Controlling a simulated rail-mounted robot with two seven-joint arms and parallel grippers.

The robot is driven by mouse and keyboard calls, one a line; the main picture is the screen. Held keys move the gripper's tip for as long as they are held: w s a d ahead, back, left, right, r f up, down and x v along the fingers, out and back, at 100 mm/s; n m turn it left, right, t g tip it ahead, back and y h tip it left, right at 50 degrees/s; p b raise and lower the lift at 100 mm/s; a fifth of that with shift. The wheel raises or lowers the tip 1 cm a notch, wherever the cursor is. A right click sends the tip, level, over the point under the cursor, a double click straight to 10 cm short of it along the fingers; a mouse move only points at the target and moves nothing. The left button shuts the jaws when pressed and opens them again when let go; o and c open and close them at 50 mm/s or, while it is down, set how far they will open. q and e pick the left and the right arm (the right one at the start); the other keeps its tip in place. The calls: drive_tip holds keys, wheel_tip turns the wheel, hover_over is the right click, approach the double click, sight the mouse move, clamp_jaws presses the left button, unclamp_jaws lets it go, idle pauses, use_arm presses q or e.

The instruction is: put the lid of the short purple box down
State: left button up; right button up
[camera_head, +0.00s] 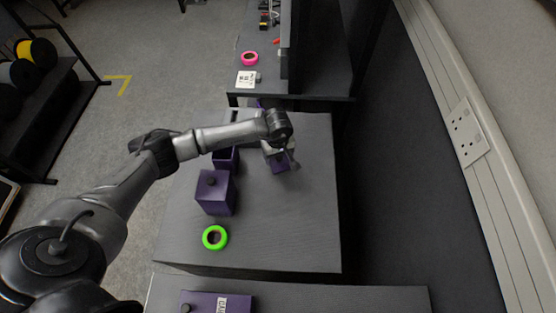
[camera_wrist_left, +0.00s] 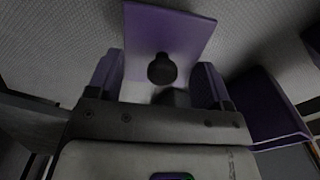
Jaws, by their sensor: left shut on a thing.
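My left gripper (camera_head: 281,160) is over the right part of the dark table, shut on the black knob of a purple lid. The flat purple lid (camera_head: 283,165) shows just below it. In the left wrist view the lid (camera_wrist_left: 170,30) lies beyond the fingers, with its round knob (camera_wrist_left: 161,69) between them. I cannot tell whether the lid touches the table. A purple box (camera_head: 228,158), seemingly open, stands left of the gripper, partly hidden by my arm. A purple box also shows at the right of the left wrist view (camera_wrist_left: 270,108). My right gripper is not in view.
A taller purple box (camera_head: 215,192) with a knobbed lid stands nearer, with a green tape roll (camera_head: 215,237) in front. A labelled purple box (camera_head: 217,303) is at the bottom edge. A shelf (camera_head: 290,97) adjoins the table's far end. The table's right front is clear.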

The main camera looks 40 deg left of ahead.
sight(278, 161)
use_arm(q)
drive_tip(key=shift+f, duration=1.8)
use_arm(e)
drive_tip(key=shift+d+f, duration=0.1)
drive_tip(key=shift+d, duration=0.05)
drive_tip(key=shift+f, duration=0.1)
use_arm(q)
drive_tip(key=shift+f+b, duration=0.15)
drive_tip(key=shift+b, duration=0.15)
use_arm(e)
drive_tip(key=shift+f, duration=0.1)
use_arm(q)
drive_tip(key=o, duration=0.9)
drive_tip(key=shift+r, duration=0.45)
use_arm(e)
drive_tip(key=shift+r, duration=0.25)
use_arm(q)
wheel_tip(278, 161, up, 12)
drive_tip(key=shift+f+p, duration=0.25)
drive_tip(key=shift+p, duration=0.35)
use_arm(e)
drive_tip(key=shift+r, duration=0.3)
